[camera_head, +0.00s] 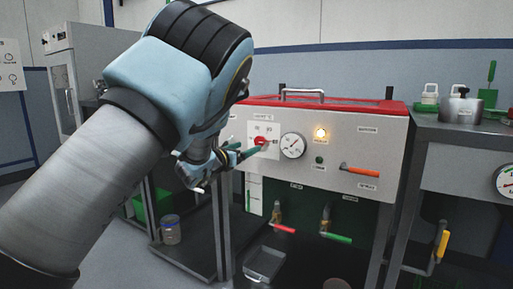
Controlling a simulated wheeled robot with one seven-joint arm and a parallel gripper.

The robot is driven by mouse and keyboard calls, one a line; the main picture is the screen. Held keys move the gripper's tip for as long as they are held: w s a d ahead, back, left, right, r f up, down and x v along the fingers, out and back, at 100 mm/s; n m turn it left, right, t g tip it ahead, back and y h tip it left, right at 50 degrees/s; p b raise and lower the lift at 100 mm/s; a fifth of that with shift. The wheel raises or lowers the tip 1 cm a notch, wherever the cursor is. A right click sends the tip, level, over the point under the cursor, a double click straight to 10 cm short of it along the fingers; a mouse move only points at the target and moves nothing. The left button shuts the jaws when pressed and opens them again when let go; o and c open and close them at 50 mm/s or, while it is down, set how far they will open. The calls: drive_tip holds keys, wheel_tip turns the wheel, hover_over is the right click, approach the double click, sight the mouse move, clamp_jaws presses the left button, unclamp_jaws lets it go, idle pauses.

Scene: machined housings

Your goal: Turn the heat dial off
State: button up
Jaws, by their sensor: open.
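A red dial (260,141) sits on a white labelled plate on the front of a light grey machine panel (340,189). It seems to be the heat dial, but its label is too small to read. My gripper (250,156) is in front of the plate, just below and left of the dial. It is open, and one teal finger reaches toward the dial's lower edge. I cannot tell whether it touches. My arm and gripper hide the panel's left part.
An orange lever (360,170) is on the panel's right. Below are a red-handled valve (283,229), a green-handled valve (338,238) and a metal tray (264,264). A side bench (460,150) with a pot (461,108) stands at right.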

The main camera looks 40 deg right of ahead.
sight(258, 142)
drive_tip(key=x, duration=0.8)
clamp_jaws()
idle(0.5)
